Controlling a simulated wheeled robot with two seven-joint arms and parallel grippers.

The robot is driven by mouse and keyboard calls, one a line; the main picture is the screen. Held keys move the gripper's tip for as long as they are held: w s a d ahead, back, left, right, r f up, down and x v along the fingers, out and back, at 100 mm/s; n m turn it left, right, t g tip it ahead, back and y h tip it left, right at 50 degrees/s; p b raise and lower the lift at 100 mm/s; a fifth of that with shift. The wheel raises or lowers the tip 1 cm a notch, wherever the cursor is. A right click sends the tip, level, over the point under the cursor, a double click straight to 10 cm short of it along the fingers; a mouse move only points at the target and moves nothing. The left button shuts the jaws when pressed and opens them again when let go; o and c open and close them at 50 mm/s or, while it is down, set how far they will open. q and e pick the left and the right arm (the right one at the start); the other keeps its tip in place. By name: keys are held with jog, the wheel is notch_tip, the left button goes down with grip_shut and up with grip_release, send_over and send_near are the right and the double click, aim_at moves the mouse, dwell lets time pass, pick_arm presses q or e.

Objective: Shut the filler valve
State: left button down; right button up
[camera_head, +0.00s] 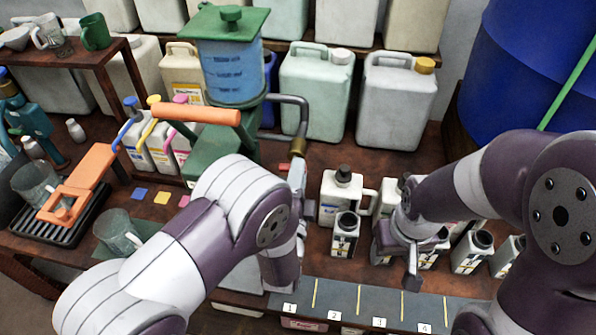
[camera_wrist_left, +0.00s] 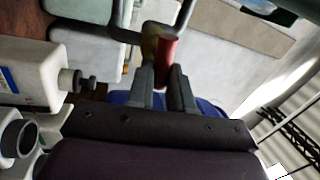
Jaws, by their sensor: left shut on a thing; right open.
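The filler is a green stand with a blue-walled tank (camera_head: 234,72) under a green lid. A grey pipe (camera_head: 293,98) curves from it down to a brass outlet (camera_head: 298,147). A small red valve handle (camera_head: 284,167) shows beside the outlet; it also appears in the left wrist view (camera_wrist_left: 168,48). My left gripper (camera_head: 297,172) is just below the outlet, shut on the red handle, its fingers (camera_wrist_left: 163,78) on either side of it. Its hold is partly hidden by the wrist in the head view. My right gripper (camera_head: 398,258) is open, low among the small bottles.
An orange lever (camera_head: 196,113) juts left from the filler. White bottles (camera_head: 340,198) with dark caps stand right of my left gripper. Large jerrycans (camera_head: 396,100) line the back. A grey strip (camera_head: 345,297) with numbered places runs along the front. A blue drum (camera_head: 525,75) stands at right.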

pick_arm(q)
jog(key=shift+f+m, duration=0.1)
jog(key=shift+m, duration=0.6)
pick_arm(e)
jog(key=shift+r, duration=0.1)
pick_arm(q)
jog(key=shift+m, duration=0.3)
jog(key=c, duration=1)
grip_release()
jog(key=shift+c, duration=0.2)
